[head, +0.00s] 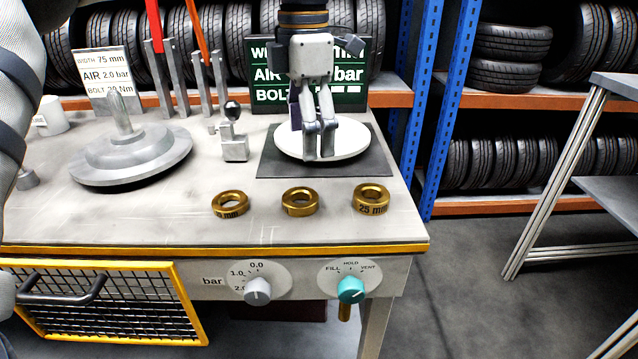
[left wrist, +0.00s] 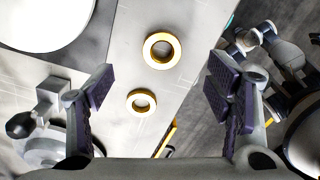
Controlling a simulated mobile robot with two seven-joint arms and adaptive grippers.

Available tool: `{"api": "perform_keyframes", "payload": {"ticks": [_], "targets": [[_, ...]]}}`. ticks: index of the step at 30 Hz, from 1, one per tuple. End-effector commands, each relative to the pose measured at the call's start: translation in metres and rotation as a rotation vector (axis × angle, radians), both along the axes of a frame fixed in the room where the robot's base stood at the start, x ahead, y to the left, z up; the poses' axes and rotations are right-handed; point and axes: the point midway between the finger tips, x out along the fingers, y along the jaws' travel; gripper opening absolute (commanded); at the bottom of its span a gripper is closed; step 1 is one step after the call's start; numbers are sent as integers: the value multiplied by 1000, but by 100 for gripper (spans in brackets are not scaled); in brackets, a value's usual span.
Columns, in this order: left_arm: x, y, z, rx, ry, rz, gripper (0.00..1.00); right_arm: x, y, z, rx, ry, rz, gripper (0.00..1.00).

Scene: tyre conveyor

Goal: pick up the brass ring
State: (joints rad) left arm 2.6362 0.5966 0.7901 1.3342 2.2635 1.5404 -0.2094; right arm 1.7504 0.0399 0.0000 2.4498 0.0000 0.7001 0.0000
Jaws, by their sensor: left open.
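Three brass rings lie flat in a row along the front of the bench: a left one (head: 230,212), a middle one (head: 301,210) and a right one (head: 371,209) marked 25 mm. The markings on the other two are too small to read surely. My left gripper (head: 319,156) points down, open and empty, above the white disc behind the row. In the left wrist view, two rings show between and beyond the open fingers (left wrist: 160,98): a larger-looking one (left wrist: 147,52) and a smaller-looking one (left wrist: 130,104). Neither is touched. My right gripper is not seen.
The white disc (head: 352,148) sits on a dark mat (head: 383,166). A small clamp (head: 235,149) and a grey stepped disc with a spindle (head: 128,160) stand to the left. Upright tools and signs stand behind. The bench front (head: 215,247) carries two knobs and a wire basket.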

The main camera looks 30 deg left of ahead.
Motion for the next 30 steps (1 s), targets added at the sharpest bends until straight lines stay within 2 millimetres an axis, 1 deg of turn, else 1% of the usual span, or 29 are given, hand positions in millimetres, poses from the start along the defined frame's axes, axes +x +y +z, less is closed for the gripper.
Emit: {"api": "perform_keyframes", "payload": {"ticks": [1, 3, 6, 10, 14, 16, 19, 24, 25, 26, 27, 29, 30], "targets": [[-2, 0, -13, 0, 6, -2, 73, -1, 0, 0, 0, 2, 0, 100], [-1, 0, -29, 0, 5, -2, 73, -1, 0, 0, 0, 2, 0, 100], [-1, 1, -47, 2, 5, -1, 73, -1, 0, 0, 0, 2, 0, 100], [-2, 2, -62, 1, 3, -1, 73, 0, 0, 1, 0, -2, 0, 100], [-7, 7, -87, 3, 3, -1, 73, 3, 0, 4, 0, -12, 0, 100], [-6, 6, -99, 2, 2, -1, 73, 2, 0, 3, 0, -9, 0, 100], [-6, 7, -107, 3, 2, 1, 73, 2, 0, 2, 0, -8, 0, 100], [-5, 7, -107, 2, 1, 1, 73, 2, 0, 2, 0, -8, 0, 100], [-5, 7, -107, 1, 0, 1, 71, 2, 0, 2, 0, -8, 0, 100], [-5, 7, -107, 3, 0, 1, 64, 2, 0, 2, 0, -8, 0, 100], [-5, 7, -107, 1, 0, 1, 55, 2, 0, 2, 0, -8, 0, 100], [-5, 7, -107, 3, 0, 1, 41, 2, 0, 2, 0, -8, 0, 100], [-5, 7, -107, 3, 0, 1, 32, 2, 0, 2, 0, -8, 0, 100]]}}
